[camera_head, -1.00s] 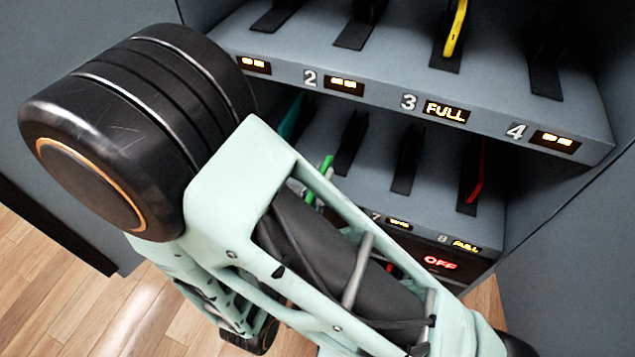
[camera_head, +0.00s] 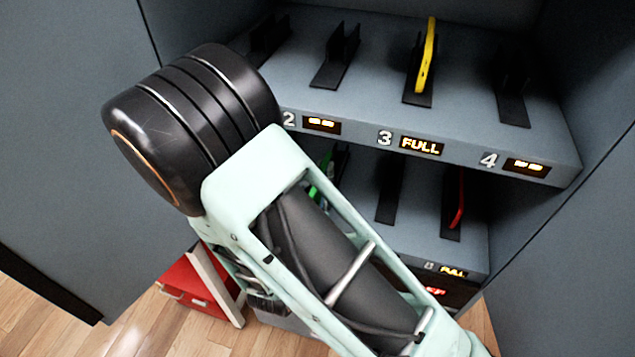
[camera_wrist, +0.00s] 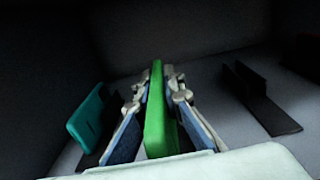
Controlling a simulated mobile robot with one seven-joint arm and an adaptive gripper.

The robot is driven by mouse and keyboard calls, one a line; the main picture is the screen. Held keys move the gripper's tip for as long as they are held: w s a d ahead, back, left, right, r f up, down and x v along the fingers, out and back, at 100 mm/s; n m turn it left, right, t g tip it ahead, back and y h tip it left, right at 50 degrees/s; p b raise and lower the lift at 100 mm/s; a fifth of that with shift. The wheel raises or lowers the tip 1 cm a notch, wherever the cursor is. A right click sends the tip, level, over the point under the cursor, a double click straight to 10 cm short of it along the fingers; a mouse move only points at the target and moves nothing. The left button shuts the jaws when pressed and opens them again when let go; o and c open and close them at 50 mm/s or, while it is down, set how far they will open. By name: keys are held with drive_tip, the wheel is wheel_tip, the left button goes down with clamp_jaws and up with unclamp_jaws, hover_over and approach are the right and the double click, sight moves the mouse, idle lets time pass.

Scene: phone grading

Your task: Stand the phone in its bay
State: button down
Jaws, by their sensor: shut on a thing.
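The green phone (camera_wrist: 160,120) stands on edge between the blue-padded fingers of my gripper (camera_wrist: 157,88), which is shut on it. In the head view only a bit of the phone (camera_head: 323,180) shows past my arm, at the lower shelf beside a black bay holder (camera_head: 341,163). In the wrist view an empty black holder (camera_wrist: 266,102) stands to the right of the phone, and a teal phone (camera_wrist: 87,114) stands in a holder to the left. Whether the green phone's lower edge touches the shelf or a holder is hidden.
A yellow phone (camera_head: 427,58) fills bay 3 on the upper shelf (camera_head: 455,162). A red phone (camera_head: 458,198) stands in the rightmost lower bay. The upper shelf overhangs the lower one. A red case (camera_head: 192,285) lies on the wooden floor at the left.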

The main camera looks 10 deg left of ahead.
drive_tip(key=w+d, duration=0.1)
drive_tip(key=w, duration=0.9)
drive_tip(key=shift+w+d+f, duration=0.15)
drive_tip(key=shift+w+d, duration=0.1)
drive_tip(key=shift+w, duration=0.05)
drive_tip(key=shift+f+b, duration=0.2)
drive_tip(key=shift+b, duration=0.2)
idle(0.5)
drive_tip(key=shift+f+b, duration=1.5)
drive_tip(key=shift+f, duration=0.3)
drive_tip(key=shift+f, duration=0.2)
drive_tip(key=c, duration=2)
unclamp_jaws()
drive_tip(key=shift+o, duration=0.2)
drive_tip(key=shift+s, duration=0.1)
